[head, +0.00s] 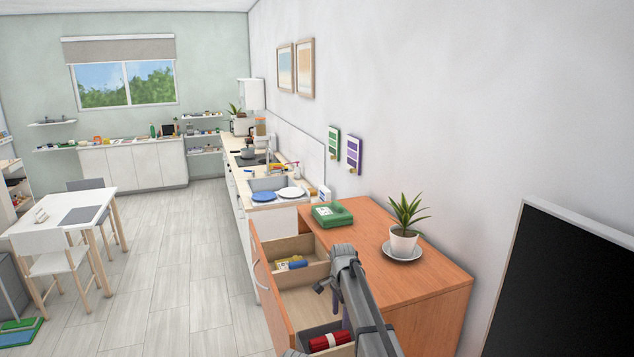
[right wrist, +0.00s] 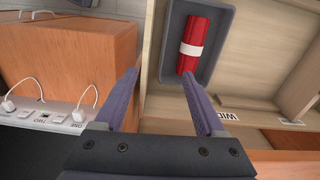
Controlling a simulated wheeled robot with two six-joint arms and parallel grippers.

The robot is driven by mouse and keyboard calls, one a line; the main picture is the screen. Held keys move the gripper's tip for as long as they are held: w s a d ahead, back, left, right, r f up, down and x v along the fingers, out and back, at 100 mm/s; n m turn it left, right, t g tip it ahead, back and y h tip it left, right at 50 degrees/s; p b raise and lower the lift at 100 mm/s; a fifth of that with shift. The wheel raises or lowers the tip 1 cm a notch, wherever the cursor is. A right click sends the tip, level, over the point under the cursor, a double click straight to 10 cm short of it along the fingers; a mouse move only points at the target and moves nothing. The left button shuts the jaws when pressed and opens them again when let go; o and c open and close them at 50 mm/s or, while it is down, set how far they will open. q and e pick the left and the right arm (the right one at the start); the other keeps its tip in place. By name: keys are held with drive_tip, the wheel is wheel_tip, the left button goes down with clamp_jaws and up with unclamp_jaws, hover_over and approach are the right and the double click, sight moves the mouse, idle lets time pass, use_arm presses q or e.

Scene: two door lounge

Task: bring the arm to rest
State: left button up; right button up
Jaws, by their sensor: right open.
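My right arm reaches in from the bottom of the head view. My right gripper (head: 327,285) hangs over the open drawer (head: 300,303) of the orange-brown cabinet, its tips small and dark there. In the right wrist view my gripper (right wrist: 161,75) is open, with nothing between its fingers. A red roll with a white band (right wrist: 194,45) lies in a grey tray (right wrist: 171,45) beyond the fingertips, apart from them. The roll also shows in the head view (head: 329,341). My left gripper is in neither view.
The cabinet top (head: 350,228) holds a green case (head: 332,215) and a potted plant (head: 404,243) on a saucer. A black screen (head: 565,290) stands at the right. A power strip (right wrist: 45,117) shows in the right wrist view. The floor left of the drawer is clear.

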drive_tip(key=s+f+n+b, duration=0.4)
drive_tip(key=s+f+n, duration=0.1)
drive_tip(key=s, duration=0.7)
drive_tip(key=s+a+f+n+b, duration=0.1)
drive_tip(key=s+f+n+b, duration=0.3)
drive_tip(key=s, duration=0.8)
drive_tip(key=s+f+n+h+b, duration=0.1)
drive_tip(key=s+f+n+b, duration=0.4)
drive_tip(key=s, duration=0.8)
drive_tip(key=n+b, duration=0.1)
drive_tip(key=n, duration=0.2)
drive_tip(key=shift+a+f, duration=0.25)
drive_tip(key=shift+f, duration=0.1)
